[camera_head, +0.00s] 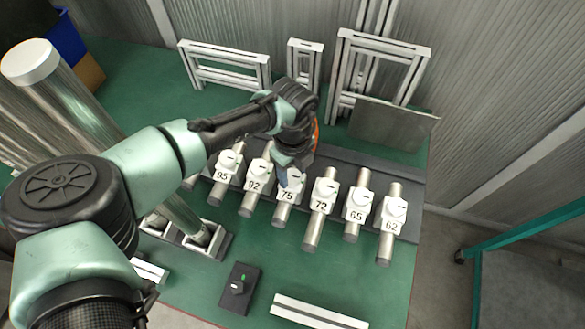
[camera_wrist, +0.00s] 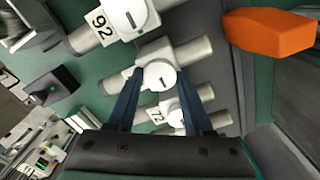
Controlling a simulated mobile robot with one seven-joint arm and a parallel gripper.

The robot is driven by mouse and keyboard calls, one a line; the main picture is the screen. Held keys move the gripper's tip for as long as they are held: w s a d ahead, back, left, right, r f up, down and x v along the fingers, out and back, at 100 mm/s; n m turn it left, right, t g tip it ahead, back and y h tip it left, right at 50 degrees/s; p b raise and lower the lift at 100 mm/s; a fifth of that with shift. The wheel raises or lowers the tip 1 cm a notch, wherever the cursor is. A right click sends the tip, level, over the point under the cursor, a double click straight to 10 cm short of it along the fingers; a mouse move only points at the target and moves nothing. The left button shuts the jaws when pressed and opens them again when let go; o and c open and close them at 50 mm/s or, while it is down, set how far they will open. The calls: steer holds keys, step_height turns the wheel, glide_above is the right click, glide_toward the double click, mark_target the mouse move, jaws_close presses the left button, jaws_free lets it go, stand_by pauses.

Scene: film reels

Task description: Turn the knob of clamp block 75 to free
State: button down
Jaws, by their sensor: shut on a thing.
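Clamp block 75 (camera_head: 287,196) sits on its grey rod in the row, between block 92 (camera_head: 254,186) and block 72 (camera_head: 321,197). My gripper (camera_head: 289,167) reaches down over block 75 from behind. In the wrist view, my gripper (camera_wrist: 160,76) has its two dark blue fingers on either side of the round white knob (camera_wrist: 160,78) of block 75, shut on it. A short dark mark shows on the knob's face. The left finger covers the block's number there. Which setting the mark points to cannot be told.
Blocks 95 (camera_head: 225,175), 65 (camera_head: 355,213) and 62 (camera_head: 390,226) stand in the same row, closely spaced. An orange piece (camera_wrist: 268,34) lies behind the row.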

steer(key=n+p, duration=0.2)
steer(key=n, duration=0.2)
steer(key=shift+s+d+r, duration=0.1)
steer(key=shift+s, duration=0.05)
steer(key=n+p, duration=0.3)
steer(key=n, duration=0.1)
steer(key=shift+n, duration=0.3)
steer(key=n+p, duration=0.2)
steer(key=n, duration=0.2)
steer(key=n+p, duration=0.2)
steer(key=n, duration=0.2)
steer(key=shift+n, duration=0.4)
steer(key=n+p, duration=0.1)
steer(key=n, duration=0.3)
steer(key=shift+n+p, duration=0.3)
steer(key=shift+p, duration=0.05)
steer(key=n, duration=0.4)
steer(key=shift+n+p, duration=0.3)
steer(key=shift+p, duration=0.05)
steer(key=n, duration=0.4)
steer(key=shift+n+p, duration=0.3)
steer(key=shift+n, duration=1.9)
steer(key=shift+w, duration=0.2)
